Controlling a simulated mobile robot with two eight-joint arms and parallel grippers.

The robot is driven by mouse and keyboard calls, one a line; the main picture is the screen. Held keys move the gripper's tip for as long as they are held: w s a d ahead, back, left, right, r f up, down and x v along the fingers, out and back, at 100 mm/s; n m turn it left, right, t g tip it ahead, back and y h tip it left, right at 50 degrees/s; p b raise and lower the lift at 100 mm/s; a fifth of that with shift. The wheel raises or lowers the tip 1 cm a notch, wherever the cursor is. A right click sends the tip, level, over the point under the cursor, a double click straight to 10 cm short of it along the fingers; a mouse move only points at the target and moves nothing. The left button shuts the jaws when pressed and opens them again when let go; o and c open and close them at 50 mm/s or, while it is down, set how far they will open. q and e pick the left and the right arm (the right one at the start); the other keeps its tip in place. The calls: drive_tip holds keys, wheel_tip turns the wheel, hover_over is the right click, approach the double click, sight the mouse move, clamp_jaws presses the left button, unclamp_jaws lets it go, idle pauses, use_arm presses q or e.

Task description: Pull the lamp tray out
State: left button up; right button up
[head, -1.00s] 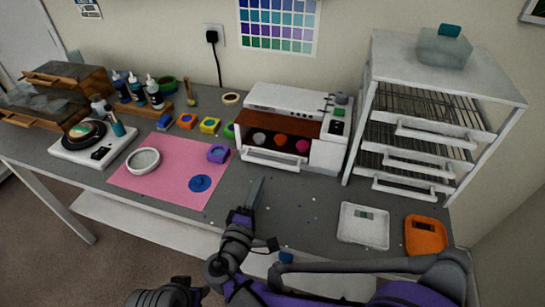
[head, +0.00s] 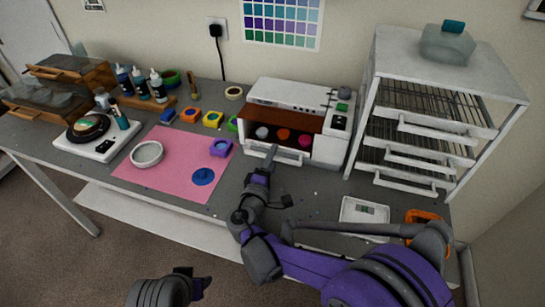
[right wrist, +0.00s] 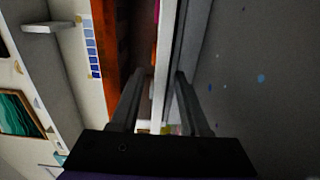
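The white curing lamp (head: 290,95) stands at the back of the bench with its front open. A dark gap shows between the bar and the right finger. My left gripper (head: 195,283) is low at the bottom edge, away from the bench; its fingers are unclear.
A white rack (head: 440,65) with pull-out shelves stands right of the lamp. A pink mat (head: 180,180) with a white ring dish (head: 147,154) is left. Bench front of the lamp is mostly clear.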

clamp_jaws()
idle(1.2)
